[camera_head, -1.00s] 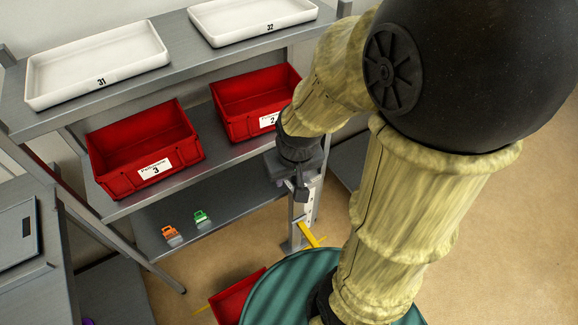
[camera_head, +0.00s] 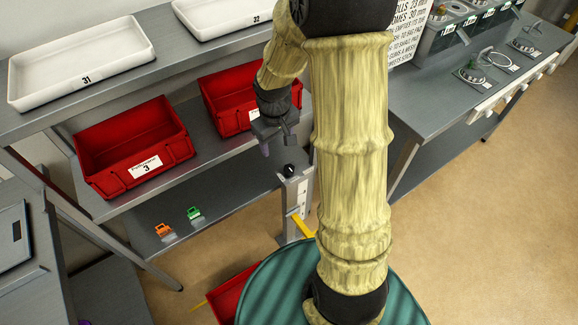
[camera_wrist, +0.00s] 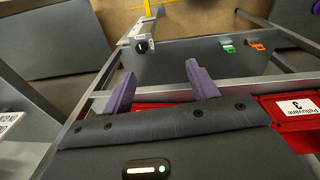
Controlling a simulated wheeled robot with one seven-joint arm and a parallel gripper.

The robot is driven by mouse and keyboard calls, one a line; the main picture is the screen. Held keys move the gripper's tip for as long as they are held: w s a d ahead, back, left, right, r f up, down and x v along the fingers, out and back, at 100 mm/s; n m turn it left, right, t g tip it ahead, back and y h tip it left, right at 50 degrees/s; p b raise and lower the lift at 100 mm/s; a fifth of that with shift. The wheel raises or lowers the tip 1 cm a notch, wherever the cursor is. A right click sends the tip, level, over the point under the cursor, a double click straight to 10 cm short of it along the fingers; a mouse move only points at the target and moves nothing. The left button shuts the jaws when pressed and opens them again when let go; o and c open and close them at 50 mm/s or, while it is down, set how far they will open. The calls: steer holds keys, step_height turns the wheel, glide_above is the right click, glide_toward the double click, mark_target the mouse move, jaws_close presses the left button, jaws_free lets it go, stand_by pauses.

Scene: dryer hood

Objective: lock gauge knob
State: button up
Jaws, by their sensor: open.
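The gauge is a grey upright post with a pale scale strip (camera_head: 303,190), standing at the front edge of the shelf unit. Its black round knob (camera_head: 289,170) sits near the top of the post. The knob also shows in the wrist view (camera_wrist: 142,45), beyond the fingertips. A yellow arm (camera_head: 302,229) sticks out low on the gauge. My gripper (camera_head: 275,148) is above and a little left of the knob, apart from it. In the wrist view its two purple fingers (camera_wrist: 162,80) are spread and empty. Whether the knob is locked cannot be told.
Red bins (camera_head: 130,148) stand on the middle shelf, close to my gripper. White trays (camera_head: 82,60) lie on the top shelf. An orange clip (camera_head: 164,230) and a green clip (camera_head: 194,213) lie on the lower shelf. A grey bench (camera_head: 440,95) stands at right.

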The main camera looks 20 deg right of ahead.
steer(key=n+g, duration=0.1)
steer(key=n, duration=0.1)
glide_above(290, 168)
step_height(290, 168, down, 12)
steer(key=shift+w, duration=0.15)
step_height(290, 168, down, 18)
steer(key=shift+r+p, duration=0.25)
steer(key=shift+p, duration=0.8)
steer(key=c, duration=1)
